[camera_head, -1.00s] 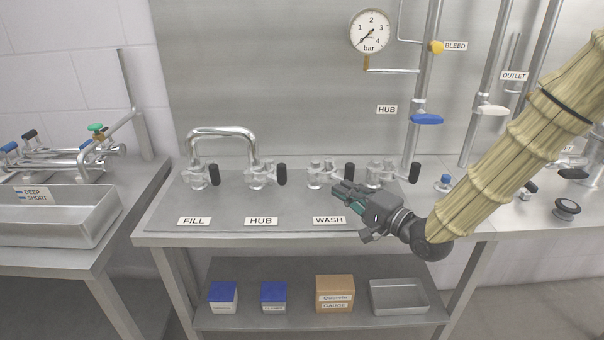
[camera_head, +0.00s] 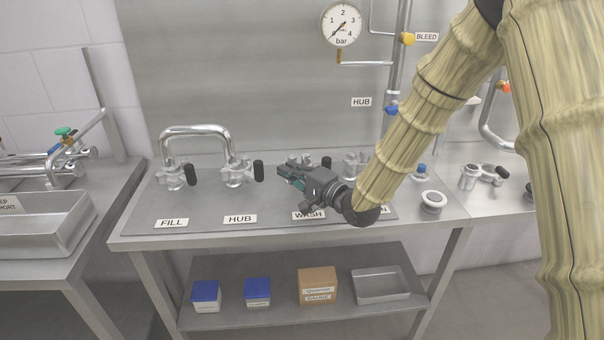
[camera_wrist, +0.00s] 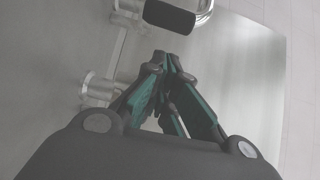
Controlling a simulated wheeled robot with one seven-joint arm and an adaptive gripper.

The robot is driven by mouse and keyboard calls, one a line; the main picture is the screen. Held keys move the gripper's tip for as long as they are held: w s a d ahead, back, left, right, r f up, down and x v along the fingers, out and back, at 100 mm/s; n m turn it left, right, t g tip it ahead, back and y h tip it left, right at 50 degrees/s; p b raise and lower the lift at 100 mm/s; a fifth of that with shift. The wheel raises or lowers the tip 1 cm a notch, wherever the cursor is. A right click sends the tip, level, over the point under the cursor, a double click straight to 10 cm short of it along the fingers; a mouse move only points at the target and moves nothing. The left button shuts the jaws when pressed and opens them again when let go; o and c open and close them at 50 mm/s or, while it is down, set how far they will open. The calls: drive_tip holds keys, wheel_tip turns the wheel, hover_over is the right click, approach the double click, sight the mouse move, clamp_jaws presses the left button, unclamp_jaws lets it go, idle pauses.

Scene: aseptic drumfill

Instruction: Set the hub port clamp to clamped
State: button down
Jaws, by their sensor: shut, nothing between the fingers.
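The hub port clamp (camera_head: 236,174) sits on the steel panel behind the HUB label (camera_head: 240,218), at the right foot of the bent silver pipe. Its black handle (camera_head: 258,171) stands upright on its right side. My gripper (camera_head: 281,171) is to the right of that handle, above the panel near the WASH label, and points left. It is shut and empty, apart from the handle. In the wrist view the dark and green fingers (camera_wrist: 168,75) are close together, and a black handle (camera_wrist: 169,16) with metal fittings shows beyond them; I cannot tell which port this is.
The fill port clamp (camera_head: 175,177) is at the left foot of the pipe (camera_head: 195,131). The wash port clamp (camera_head: 326,162) is partly hidden behind my gripper. A gauge (camera_head: 342,24) and blue valve handle (camera_head: 391,109) are behind. The panel's front left is clear.

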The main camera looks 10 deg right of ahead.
drive_tip(key=shift+a, duration=1.6)
drive_tip(key=shift+a, duration=0.15)
drive_tip(key=shift+s+a+m+t+h, duration=0.15)
drive_tip(key=shift+s+m+t+h, duration=0.15)
drive_tip(key=shift+h, duration=0.1)
